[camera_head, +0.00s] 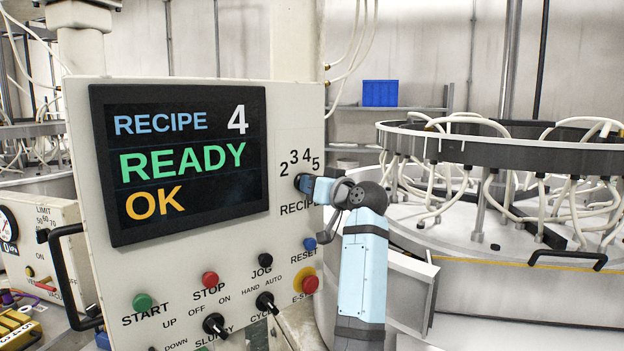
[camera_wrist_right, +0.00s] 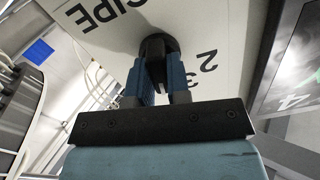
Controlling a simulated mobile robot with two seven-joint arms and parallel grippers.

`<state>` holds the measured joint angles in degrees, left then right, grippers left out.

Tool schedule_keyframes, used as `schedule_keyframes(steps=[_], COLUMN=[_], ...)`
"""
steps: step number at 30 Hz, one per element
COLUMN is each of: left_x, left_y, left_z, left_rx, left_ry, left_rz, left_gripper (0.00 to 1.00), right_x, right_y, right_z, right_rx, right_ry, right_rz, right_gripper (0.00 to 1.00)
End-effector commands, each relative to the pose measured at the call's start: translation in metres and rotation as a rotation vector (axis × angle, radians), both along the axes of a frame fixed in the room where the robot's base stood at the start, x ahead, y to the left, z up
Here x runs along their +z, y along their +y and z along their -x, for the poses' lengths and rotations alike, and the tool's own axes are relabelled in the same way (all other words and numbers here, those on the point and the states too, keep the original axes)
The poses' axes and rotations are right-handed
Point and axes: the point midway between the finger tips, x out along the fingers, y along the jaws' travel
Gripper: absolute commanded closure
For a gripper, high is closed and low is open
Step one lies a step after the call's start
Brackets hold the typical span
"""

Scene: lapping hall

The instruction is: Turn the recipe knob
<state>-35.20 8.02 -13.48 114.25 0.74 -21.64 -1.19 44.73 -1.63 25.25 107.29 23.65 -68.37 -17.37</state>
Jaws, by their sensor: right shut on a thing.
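The recipe knob (camera_wrist_right: 156,47) is black and sits on the cream panel (camera_head: 85,200), below an arc of numbers 2 to 5 and above the word RECIPE. My right gripper (camera_head: 304,184) is at the knob; in the right wrist view its two blue fingers (camera_wrist_right: 158,75) are shut on it, one on each side. In the head view the gripper hides most of the knob, so its pointer cannot be made out. The screen (camera_head: 185,160) reads RECIPE 4, READY and OK. My left gripper is not in view.
Below the knob are a blue RESET button (camera_head: 309,244) and a red E-STOP (camera_head: 310,284). START (camera_head: 142,302), STOP (camera_head: 210,279) and several black switches line the lower panel. A large round machine (camera_head: 520,270) with hoses stands at right.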

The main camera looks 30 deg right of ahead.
Motion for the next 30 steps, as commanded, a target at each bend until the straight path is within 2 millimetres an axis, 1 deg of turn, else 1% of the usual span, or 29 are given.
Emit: schedule_keyframes(steps=[1, 3, 9, 25, 26, 27, 28, 29, 30], left_x=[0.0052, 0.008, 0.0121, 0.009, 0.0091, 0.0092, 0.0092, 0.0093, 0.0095], left_y=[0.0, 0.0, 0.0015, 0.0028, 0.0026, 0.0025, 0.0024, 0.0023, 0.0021], left_z=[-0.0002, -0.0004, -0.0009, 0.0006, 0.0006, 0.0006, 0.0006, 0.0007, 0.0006], left_rx=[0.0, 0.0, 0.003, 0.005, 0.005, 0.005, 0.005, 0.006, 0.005], left_ry=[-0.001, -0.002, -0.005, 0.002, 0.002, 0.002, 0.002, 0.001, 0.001], left_rz=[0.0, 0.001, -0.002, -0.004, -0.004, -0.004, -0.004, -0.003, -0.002], left_gripper=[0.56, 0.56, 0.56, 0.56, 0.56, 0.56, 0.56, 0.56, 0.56], right_x=[0.0009, 0.0006, 0.0, -0.0007, -0.0007, -0.0007, -0.0007, -0.0006, -0.0006], right_y=[0.0002, 0.0002, 0.0002, 0.0, 0.0, 0.0, 0.0, -0.0001, -0.0001], right_z=[-0.0002, -0.0002, -0.0001, -0.0001, -0.0001, -0.0001, -0.0001, -0.0001, -0.0001], right_rx=[0.001, 0.0, 0.001, 0.0, 0.0, 0.0, 0.0, 0.0, 0.0], right_ry=[0.005, 0.008, 0.013, 0.015, 0.015, 0.015, 0.015, 0.014, 0.014], right_rz=[-0.025, -0.059, -0.12, -0.141, -0.141, -0.141, -0.141, -0.141, -0.141], right_gripper=[1.0, 1.0, 1.0, 1.0, 0.76, 0.67, 0.6, 0.57, 0.57])
